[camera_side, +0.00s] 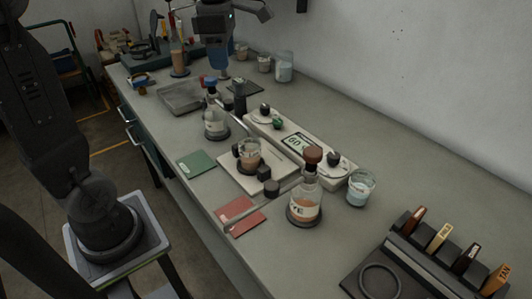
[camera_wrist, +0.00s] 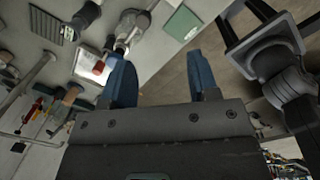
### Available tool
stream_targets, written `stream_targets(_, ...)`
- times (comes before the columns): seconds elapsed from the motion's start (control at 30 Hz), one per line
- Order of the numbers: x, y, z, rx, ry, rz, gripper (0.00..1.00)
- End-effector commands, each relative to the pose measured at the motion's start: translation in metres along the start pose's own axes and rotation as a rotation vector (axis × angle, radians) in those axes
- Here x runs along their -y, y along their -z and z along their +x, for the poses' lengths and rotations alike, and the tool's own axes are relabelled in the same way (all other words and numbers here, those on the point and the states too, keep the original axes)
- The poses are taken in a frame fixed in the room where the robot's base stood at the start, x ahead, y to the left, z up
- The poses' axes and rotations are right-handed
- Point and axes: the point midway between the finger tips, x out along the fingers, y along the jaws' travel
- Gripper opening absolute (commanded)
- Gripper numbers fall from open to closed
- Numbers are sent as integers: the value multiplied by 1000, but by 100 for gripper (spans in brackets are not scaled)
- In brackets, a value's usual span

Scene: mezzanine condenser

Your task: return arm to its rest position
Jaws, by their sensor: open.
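My gripper (camera_side: 222,70) is at the top centre of the side view, over the far part of the bench, pointing down. In the wrist view its two blue fingers (camera_wrist: 160,62) stand apart with nothing between them. A dark pedestal under the arm's base shows at the left of the side view and at the upper right of the wrist view. No object is held.
The bench (camera_side: 420,165) holds a white hotplate unit (camera_side: 318,150), an orange-stoppered flask (camera_side: 305,205), another flask (camera_side: 215,122), beakers (camera_side: 361,188) and a dark labelled rack (camera_side: 425,260). Green (camera_side: 197,164) and red (camera_side: 235,210) pads lie near the front edge. A wall borders the right.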

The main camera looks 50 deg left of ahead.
Motion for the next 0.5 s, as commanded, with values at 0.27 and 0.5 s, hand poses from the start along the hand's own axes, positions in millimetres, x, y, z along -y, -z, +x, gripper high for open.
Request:
stream_targets(0.27,76,0,3,39,-146,835,55)
stream_targets(0.5,133,9,19,1,-301,1545,55)
